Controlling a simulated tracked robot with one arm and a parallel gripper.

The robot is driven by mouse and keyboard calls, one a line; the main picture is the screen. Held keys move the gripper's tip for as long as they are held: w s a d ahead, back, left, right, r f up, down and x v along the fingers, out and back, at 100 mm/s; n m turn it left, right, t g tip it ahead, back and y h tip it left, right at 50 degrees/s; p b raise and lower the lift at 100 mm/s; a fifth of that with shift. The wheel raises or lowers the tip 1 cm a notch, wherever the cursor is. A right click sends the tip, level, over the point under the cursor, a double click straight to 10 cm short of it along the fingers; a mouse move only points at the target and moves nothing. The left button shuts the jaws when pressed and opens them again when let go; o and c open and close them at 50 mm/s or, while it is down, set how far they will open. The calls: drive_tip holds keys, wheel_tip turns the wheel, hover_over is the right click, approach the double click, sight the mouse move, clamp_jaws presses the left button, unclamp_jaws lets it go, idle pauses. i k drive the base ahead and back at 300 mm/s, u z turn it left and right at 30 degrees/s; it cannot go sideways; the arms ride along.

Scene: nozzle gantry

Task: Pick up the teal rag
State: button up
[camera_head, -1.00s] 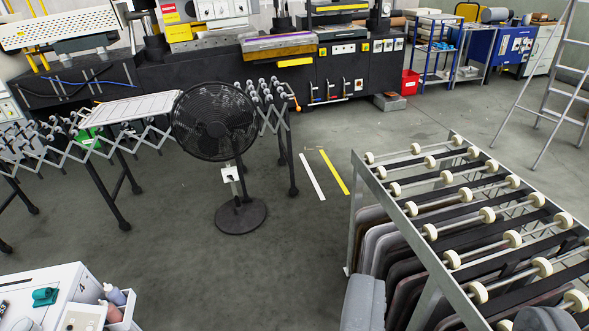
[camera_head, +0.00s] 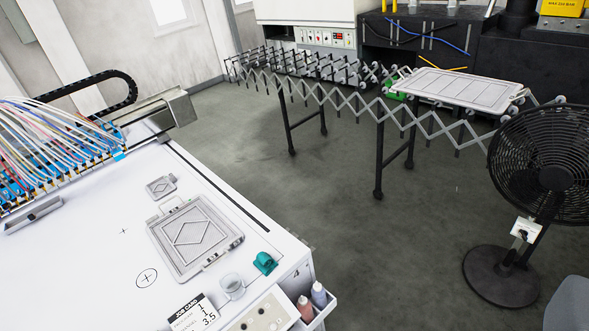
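The teal rag (camera_head: 265,263) is a small crumpled bundle on the white flat table (camera_head: 80,265) at the lower left. It lies near the table's right front corner, just right of a clear round cup (camera_head: 232,286) and apart from it. No gripper fingertips show in this view, so I cannot tell whether my gripper is open or shut. A smooth grey shape cuts into the lower right corner; I cannot tell which part it is.
A grey framed plate (camera_head: 195,238) and a job card (camera_head: 194,313) lie near the rag. Bottles (camera_head: 318,294) stand in a side holder. Coloured tubes (camera_head: 55,145) cross the table's left. A black fan (camera_head: 545,165) and folding roller conveyor (camera_head: 345,100) stand beyond; floor between is clear.

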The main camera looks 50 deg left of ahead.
sight(266, 264)
drive_tip(key=u, duration=0.5)
drive_tip(key=i, duration=0.95)
drive_tip(key=u, duration=0.4)
drive_tip(key=k, duration=0.9)
drive_tip(key=u, duration=0.15)
drive_tip(key=i, duration=0.9)
drive_tip(key=z, duration=0.05)
